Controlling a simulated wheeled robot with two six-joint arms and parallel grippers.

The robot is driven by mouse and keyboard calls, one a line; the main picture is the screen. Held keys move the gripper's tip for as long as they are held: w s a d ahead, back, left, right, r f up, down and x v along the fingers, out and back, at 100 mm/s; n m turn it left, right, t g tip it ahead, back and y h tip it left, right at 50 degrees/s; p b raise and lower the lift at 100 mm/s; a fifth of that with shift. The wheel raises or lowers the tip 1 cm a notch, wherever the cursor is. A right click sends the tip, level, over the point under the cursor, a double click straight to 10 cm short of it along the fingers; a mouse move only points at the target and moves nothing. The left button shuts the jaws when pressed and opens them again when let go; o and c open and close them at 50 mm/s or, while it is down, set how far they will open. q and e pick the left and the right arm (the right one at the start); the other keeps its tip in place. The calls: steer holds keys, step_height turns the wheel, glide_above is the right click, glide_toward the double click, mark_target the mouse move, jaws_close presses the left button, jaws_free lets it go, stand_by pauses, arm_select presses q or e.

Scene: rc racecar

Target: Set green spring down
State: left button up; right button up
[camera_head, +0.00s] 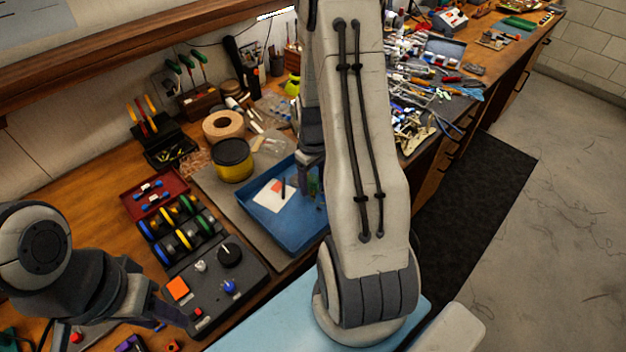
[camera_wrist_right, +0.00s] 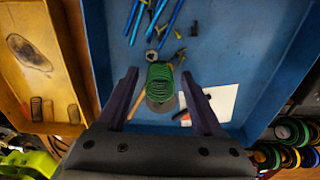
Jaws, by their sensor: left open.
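The green spring (camera_wrist_right: 159,76) is a coiled part with a grey end, seen in the right wrist view over the floor of the blue tray (camera_wrist_right: 215,75). My right gripper (camera_wrist_right: 160,92) has its fingers spread on either side of the spring, with gaps visible between. I cannot tell whether the spring rests fully on the tray floor. In the head view my right gripper (camera_head: 311,178) is low over the blue tray (camera_head: 265,222), and my right arm hides much of it. My left gripper (camera_head: 172,312) is open and empty at the lower left, by the black control box (camera_head: 215,270).
A white card (camera_head: 272,192) lies in the tray; blue rods (camera_wrist_right: 170,20) and small screws lie near the spring. A rack of coloured rings (camera_head: 180,228), a yellow tin (camera_head: 232,160) and a tape roll (camera_head: 223,126) stand left of the tray. Tools crowd the bench behind.

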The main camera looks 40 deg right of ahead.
steer(key=shift+r, duration=0.4)
step_height(320, 180, up, 12)
steer(key=b, duration=0.1)
steer(key=s+a+r+n, duration=0.1)
steer(key=a+r+n, duration=0.2)
steer(key=a, duration=1.4)
steer(key=s+a+n+y, duration=0.1)
steer(key=s+a+n, duration=0.2)
steer(key=s+a, duration=1.1)
steer(key=shift+s+r, duration=0.25)
steer(key=shift+s, duration=0.5)
